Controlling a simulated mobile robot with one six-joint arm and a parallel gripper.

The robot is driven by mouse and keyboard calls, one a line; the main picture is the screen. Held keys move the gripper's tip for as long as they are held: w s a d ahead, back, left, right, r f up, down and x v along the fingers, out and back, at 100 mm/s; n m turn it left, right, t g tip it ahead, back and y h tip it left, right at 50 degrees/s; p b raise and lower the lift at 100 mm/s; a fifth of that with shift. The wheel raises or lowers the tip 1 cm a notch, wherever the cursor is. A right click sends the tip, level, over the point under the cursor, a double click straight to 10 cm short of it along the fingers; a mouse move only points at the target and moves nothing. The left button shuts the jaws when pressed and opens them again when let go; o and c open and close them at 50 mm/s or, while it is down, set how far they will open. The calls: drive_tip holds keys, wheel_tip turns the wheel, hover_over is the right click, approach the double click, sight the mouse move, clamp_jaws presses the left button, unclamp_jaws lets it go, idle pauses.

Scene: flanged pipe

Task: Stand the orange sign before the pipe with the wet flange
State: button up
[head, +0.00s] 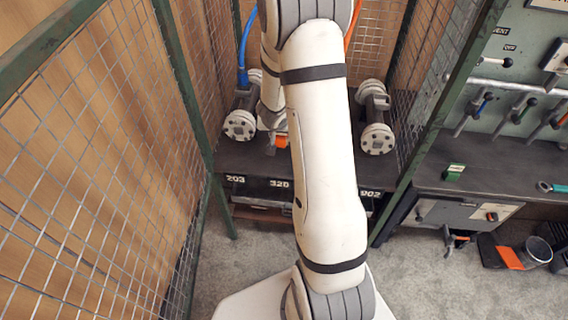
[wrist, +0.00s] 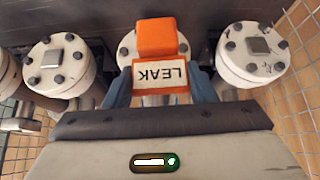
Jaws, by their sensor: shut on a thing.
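My gripper (wrist: 160,88) is shut on the orange sign (wrist: 157,38), with one blue-grey finger on each side of it. The sign's white panel reads LEAK and appears upside down in the wrist view. In the head view a bit of the sign (head: 282,141) shows beside my arm, at the bench's front. White bolted flanges end the pipes: a left flange (head: 240,124) and a right flange (head: 377,138) show in the head view. In the wrist view a middle flange (wrist: 126,50) is partly hidden behind the sign. I cannot tell which flange is wet.
The dark bench (head: 250,163) carries number plates 203, 320 and 902 on its front. Mesh panels (head: 95,150) close in the left side, with a green post at right. A tool bench (head: 500,165) with levers stands right. A blue hose (head: 246,45) rises behind the left pipe.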

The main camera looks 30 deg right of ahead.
drive_tip(key=shift+w+d, duration=0.1)
drive_tip(key=shift+d, duration=0.35)
drive_tip(key=shift+f+m+b, duration=0.2)
drive_tip(key=shift+m+b, duration=0.1)
wheel_tip(320, 180, down, 9)
drive_tip(key=b, duration=0.8)
drive_tip(key=shift+f, duration=0.2)
drive_tip(key=shift+f, duration=0.25)
drive_tip(key=o, duration=1)
drive_tip(key=shift+r, duration=0.1)
